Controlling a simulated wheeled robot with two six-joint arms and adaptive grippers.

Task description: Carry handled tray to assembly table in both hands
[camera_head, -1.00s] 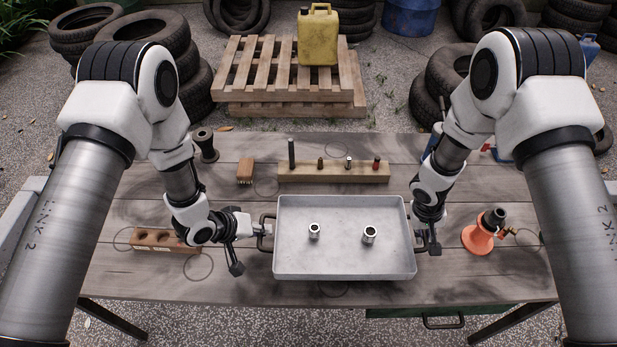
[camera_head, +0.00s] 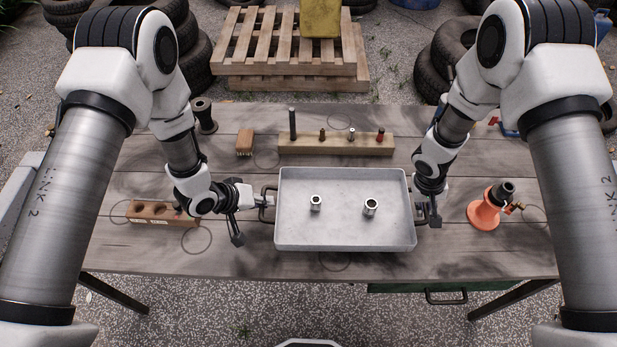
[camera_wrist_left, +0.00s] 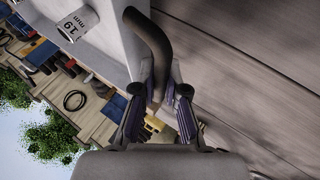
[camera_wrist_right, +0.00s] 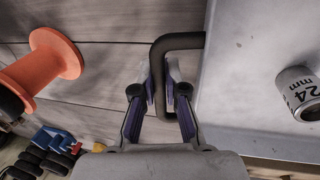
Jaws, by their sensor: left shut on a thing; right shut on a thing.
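The grey metal tray (camera_head: 340,232) is in the middle of the head view, over the wooden table, and looks about level. Two metal sockets stand upright in it, a left one (camera_head: 316,203) and a right one (camera_head: 370,207). The wrist views show them marked 19 mm (camera_wrist_left: 75,24) and 24 mm (camera_wrist_right: 298,92). My left gripper (camera_head: 262,201) is shut on the tray's left dark handle (camera_wrist_left: 150,45). My right gripper (camera_head: 424,212) is shut on the right dark handle (camera_wrist_right: 172,45). I cannot tell whether the tray's underside touches the table.
The wooden table (camera_head: 350,268) carries a block with several pegs (camera_head: 335,145) behind the tray, a brush (camera_head: 244,142), a holed wooden block (camera_head: 150,211) at left and an orange stand (camera_head: 484,212) at right. Pallets (camera_head: 290,60) and tyres lie beyond.

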